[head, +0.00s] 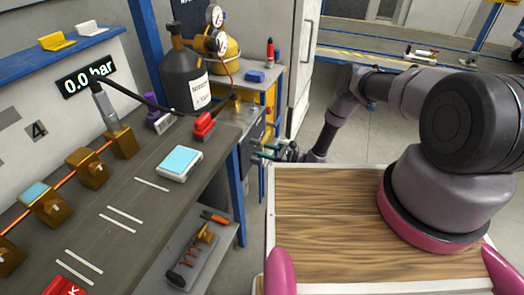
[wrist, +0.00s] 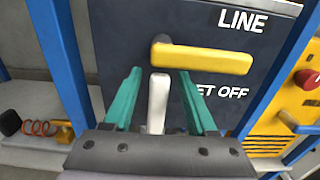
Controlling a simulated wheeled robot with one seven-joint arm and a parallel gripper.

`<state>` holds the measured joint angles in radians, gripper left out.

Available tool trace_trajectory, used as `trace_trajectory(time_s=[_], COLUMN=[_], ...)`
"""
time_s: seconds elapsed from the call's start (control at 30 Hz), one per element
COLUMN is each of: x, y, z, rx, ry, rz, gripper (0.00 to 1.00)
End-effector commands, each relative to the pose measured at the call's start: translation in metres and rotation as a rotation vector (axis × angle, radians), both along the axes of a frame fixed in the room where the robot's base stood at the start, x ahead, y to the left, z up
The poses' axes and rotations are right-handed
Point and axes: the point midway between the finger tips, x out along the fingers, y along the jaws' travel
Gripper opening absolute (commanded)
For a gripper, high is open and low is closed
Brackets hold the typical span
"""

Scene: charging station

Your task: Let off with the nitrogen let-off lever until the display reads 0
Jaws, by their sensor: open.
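The display (head: 86,78) on the back wall of the bench reads 0.0 bar. In the wrist view a dark panel carries a pale lever (wrist: 158,100) hanging straight down beside lettering that reads "ET OFF", its first part hidden by a finger. My gripper (wrist: 160,73) is open, its two teal fingers on either side of this lever, with gaps between. The lever's lower end is hidden behind the gripper body. In the head view my gripper (head: 268,152) is small, beside the bench's far right end, and the lever cannot be made out there.
A yellow lever (wrist: 205,58) lies sideways just above the fingertips, below the word "LINE". Blue posts (wrist: 57,60) stand at both sides of the panel. A red knob (wrist: 306,79) sits at right. A dark gas bottle (head: 185,80) with gauges stands behind the bench.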

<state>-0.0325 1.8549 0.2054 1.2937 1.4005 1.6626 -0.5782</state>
Motion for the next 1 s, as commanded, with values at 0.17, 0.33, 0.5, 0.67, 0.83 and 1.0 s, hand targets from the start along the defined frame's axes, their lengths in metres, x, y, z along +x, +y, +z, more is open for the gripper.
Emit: trace_trajectory(time_s=[0.17, 0.33, 0.5, 0.67, 0.83, 1.0], x=[-0.0002, -0.0001, -0.0002, -0.0002, -0.0001, -0.0001], y=[-0.0002, -0.0004, -0.0005, -0.0006, -0.0007, -0.0007], z=[0.0000, 0.0001, 0.0001, 0.0000, 0.0000, 0.0000], rx=[0.000, 0.000, 0.000, 0.000, 0.000, 0.000], ry=[0.000, 0.000, 0.000, 0.000, 0.000, 0.000], rz=[0.000, 0.000, 0.000, 0.000, 0.000, 0.000], gripper=[0.19, 0.00, 0.00, 0.00, 0.00, 0.00])
